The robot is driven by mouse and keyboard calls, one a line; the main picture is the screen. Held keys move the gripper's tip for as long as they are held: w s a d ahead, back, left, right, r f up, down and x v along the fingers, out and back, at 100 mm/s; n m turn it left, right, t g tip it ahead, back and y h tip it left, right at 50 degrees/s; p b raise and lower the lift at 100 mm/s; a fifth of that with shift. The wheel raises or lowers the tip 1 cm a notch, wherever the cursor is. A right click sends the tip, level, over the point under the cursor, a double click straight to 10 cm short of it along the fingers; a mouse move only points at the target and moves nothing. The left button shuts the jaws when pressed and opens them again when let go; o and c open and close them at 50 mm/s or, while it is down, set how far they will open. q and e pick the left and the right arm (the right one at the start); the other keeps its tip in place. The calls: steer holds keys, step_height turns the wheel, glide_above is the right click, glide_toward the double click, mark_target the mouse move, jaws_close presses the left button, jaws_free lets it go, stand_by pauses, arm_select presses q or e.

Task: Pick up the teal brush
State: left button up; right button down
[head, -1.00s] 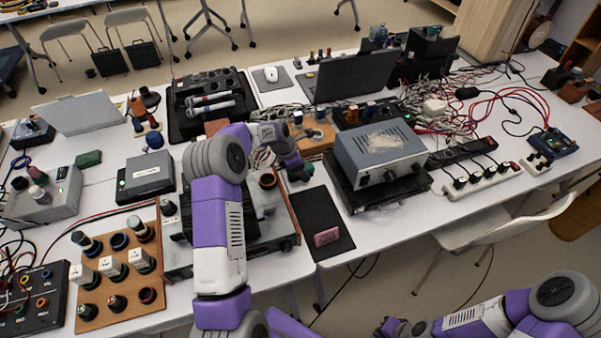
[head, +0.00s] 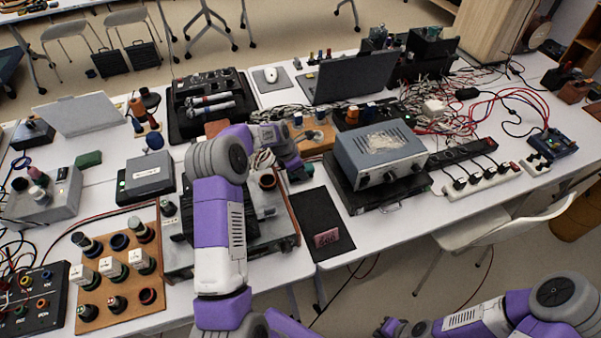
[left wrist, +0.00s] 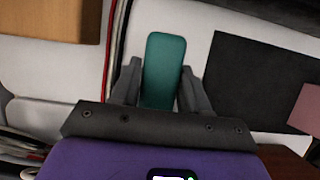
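The teal brush (left wrist: 164,66) shows in the left wrist view as a flat, rounded teal piece on the white table. Its far end sticks out past the fingertips and its near end is hidden by my gripper body. The two fingers of my left gripper (left wrist: 160,88) lie along either side of it, very close to its edges. I cannot tell whether they touch it. In the head view my left gripper (head: 301,172) is low over the table, just right of the grey equipment, and largely covers the brush. My right gripper (head: 384,328) is small at the bottom edge, away from the table; its fingers are unclear.
A black mat (head: 317,215) with a pink block (head: 326,238) lies just in front of my left gripper. A grey-blue power unit (head: 381,150) stands to the right. A wooden block (head: 318,140) and cables lie behind. Grey equipment crowds the left side.

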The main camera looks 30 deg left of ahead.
arm_select(q)
steer(key=c, duration=0.4)
steer(key=shift+o, duration=0.2)
steer(key=shift+r, duration=0.15)
step_height(320, 180, up, 10)
steer(key=p, duration=0.2)
steer(key=shift+r+p, duration=0.1)
steer(key=shift+p, duration=0.2)
